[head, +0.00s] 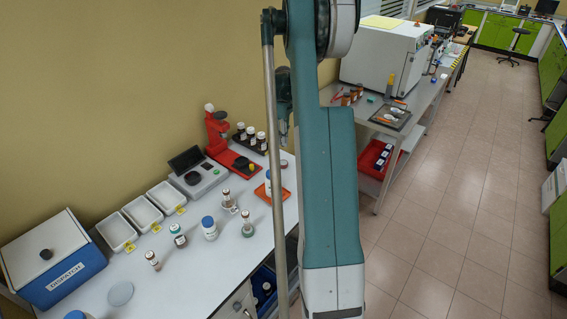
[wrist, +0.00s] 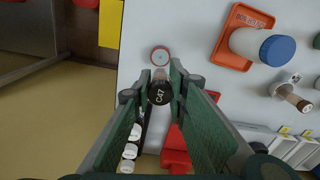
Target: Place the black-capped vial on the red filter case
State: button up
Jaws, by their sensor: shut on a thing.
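In the wrist view my gripper (wrist: 160,82) is shut on the black-capped vial (wrist: 159,93), whose cap carries white lettering. The vial is seen from above between the two green fingers. A red piece (wrist: 176,140) shows below it in that view, partly covered by a finger. In the head view a red stand with a flat red base (head: 222,155) is on the left bench; I cannot tell whether this is the red filter case.
White-capped bottles (wrist: 130,152) stand in a rack beside the red piece. An orange tray (wrist: 226,60) holds a blue-lidded jar (wrist: 262,46). Scale (head: 196,178), white trays (head: 143,212) and several bottles crowd the bench.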

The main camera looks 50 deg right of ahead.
jog(key=shift+f, duration=3.15)
jog(key=shift+f, duration=1.85)
jog(key=shift+f, duration=0.15)
jog(key=o, duration=0.9)
jog(key=shift+c, duration=0.2)
notch_tip(320, 180, up, 12)
jog(key=shift+r, duration=0.2)
